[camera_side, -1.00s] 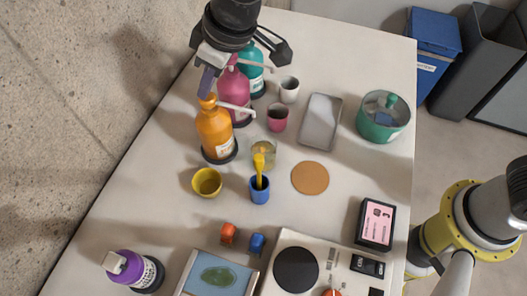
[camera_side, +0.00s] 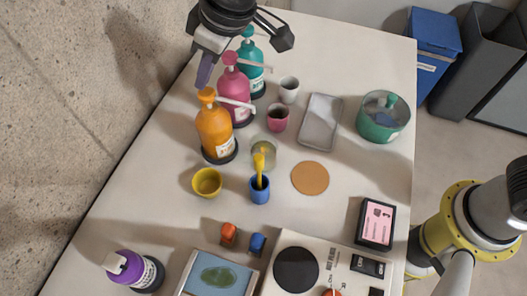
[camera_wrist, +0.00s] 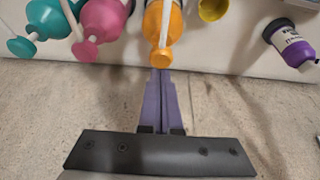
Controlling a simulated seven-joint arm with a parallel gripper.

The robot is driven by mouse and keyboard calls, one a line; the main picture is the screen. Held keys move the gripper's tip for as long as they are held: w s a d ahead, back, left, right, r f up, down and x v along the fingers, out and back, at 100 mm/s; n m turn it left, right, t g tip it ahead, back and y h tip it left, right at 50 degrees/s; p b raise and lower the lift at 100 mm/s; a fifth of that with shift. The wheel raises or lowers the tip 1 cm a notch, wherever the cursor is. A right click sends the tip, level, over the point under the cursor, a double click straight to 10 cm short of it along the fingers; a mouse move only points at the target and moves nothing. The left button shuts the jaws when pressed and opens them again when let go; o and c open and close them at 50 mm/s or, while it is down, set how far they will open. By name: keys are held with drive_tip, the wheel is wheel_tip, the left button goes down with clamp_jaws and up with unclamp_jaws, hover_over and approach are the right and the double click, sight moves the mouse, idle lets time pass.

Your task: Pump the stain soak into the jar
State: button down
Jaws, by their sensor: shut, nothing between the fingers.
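An orange pump bottle (camera_side: 214,131) stands upright on a dark round base, its white spout pointing right; it also shows at the top of the wrist view (camera_wrist: 174,22). A pink pump bottle (camera_side: 234,91) and a teal one (camera_side: 250,62) stand behind it. I cannot read which label says stain soak. A clear glass jar (camera_side: 264,150) stands right of the orange bottle, partly hidden by a yellow utensil. I cannot tell whether it holds liquid. My gripper (camera_side: 203,80) is shut and empty, above and slightly left of the orange pump head (camera_side: 207,95), apart from it.
A blue cup (camera_side: 260,192) holds the yellow utensil (camera_side: 259,166). A yellow bowl (camera_side: 207,182), pink cup (camera_side: 277,119), white cup (camera_side: 289,90), grey tray (camera_side: 320,122) and cork disc (camera_side: 310,178) stand around. A purple bottle (camera_side: 135,270) is at front left. The wall borders the table's left.

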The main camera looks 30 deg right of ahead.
sight(206, 92)
drive_tip(key=shift+f, duration=0.1)
drive_tip(key=shift+f, duration=1.4)
drive_tip(key=shift+r, duration=1.5)
drive_tip(key=shift+f, duration=0.15)
drive_tip(key=shift+f, duration=1.35)
drive_tip(key=shift+r, duration=1.5)
